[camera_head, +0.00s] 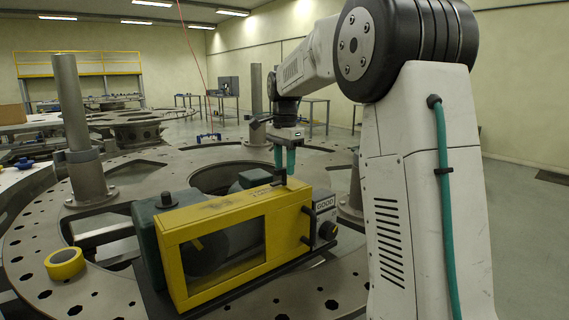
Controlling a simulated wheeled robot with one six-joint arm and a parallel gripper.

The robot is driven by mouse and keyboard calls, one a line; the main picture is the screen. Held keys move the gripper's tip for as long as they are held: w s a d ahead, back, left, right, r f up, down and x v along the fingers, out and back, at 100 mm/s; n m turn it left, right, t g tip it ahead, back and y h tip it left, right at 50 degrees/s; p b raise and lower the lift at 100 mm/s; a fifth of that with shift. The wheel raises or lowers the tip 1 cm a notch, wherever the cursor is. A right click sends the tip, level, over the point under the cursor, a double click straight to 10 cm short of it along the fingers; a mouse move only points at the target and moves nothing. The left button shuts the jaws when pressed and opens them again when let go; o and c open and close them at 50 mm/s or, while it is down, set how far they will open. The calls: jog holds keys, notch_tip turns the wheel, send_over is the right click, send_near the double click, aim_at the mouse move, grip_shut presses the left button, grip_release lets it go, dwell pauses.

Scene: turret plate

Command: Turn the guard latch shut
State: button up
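The yellow guard (235,240) is a boxy frame with a large window, in front of a dark machine body on the round plate. A small dark latch piece (279,178) stands on the guard's top edge near its right end. My gripper (285,172) points down at that end, with two teal fingers. A narrow gap shows between the fingers, and their tips are right at the latch piece. I cannot tell whether they touch it. The far side of the latch is hidden.
A yellow tape roll (65,263) lies on the round metal plate (30,235) at the left. A tall grey post (72,110) stands behind it. My arm fills the right side.

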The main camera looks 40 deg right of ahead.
grip_shut()
jog(key=shift+n, duration=0.4)
jog(key=n, duration=0.3)
jog(key=shift+n, duration=0.4)
jog(key=n, duration=0.4)
jog(key=shift+n, duration=0.3)
jog(key=n, duration=0.8)
jog(key=shift+n, duration=0.3)
jog(key=shift+r, duration=0.1)
